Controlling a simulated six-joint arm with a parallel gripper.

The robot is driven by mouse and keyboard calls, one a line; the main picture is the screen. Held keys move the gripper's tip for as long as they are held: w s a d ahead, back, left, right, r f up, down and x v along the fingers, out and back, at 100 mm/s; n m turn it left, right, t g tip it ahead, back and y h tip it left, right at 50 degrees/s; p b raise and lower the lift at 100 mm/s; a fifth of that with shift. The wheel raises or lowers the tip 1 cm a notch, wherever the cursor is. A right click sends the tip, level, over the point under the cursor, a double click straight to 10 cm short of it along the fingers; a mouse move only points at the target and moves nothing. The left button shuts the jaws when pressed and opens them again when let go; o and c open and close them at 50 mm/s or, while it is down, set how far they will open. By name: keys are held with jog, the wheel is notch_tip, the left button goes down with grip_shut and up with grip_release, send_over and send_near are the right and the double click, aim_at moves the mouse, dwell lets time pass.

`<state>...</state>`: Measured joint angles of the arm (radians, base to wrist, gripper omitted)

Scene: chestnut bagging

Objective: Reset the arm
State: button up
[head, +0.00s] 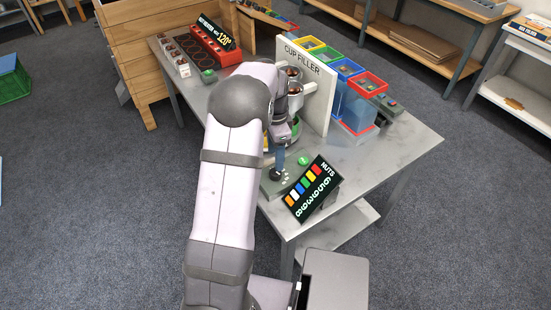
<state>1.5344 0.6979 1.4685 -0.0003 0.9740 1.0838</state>
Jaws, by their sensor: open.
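My arm reaches from the bottom of the head view up to the steel table. My gripper (279,135) is at the front of the cup filler (312,75), partly hidden by my own wrist and forearm. I see no object held in it. Just below it, on the table's near part, is a small green-grey control plate (275,188) with a dark knob and a green button (303,160). Metal cups with nuts (293,75) show on the cup filler's front, beside my wrist. What lies directly behind my forearm is hidden.
The black nuts sign (313,188) stands at the table's near edge. Coloured bins (348,68) stand behind the white panel. A red heater (214,45) and small white cups (174,57) are at the far left. The table's right end (405,140) is clear.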

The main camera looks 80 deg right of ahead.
dwell(0.4)
jog(key=shift+d+n, duration=0.1)
jog(key=shift+n, duration=0.6)
jog(key=shift+d+n, duration=0.4)
jog(key=shift+n, duration=0.8)
jog(key=a+f+n, duration=0.2)
jog(key=a, duration=0.1)
jog(key=a+f+n, duration=0.2)
jog(key=a+f, duration=0.1)
jog(key=shift+s+a+n+y, duration=0.1)
jog(key=shift+n+y, duration=0.2)
jog(key=shift+y, duration=0.1)
jog(key=w+a+r+n, duration=0.2)
jog(key=w+a+n, duration=0.4)
jog(key=a, duration=0.8)
jog(key=w+a+r+n, duration=0.3)
jog(key=w+a+n, duration=0.4)
jog(key=a, duration=0.8)
jog(key=w+a+r+n, duration=0.3)
jog(key=w+a+n, duration=0.4)
jog(key=a, duration=0.7)
jog(key=shift+w+a+n+h, duration=0.2)
jog(key=shift+a+n+h, duration=0.15)
jog(key=shift+n, duration=0.45)
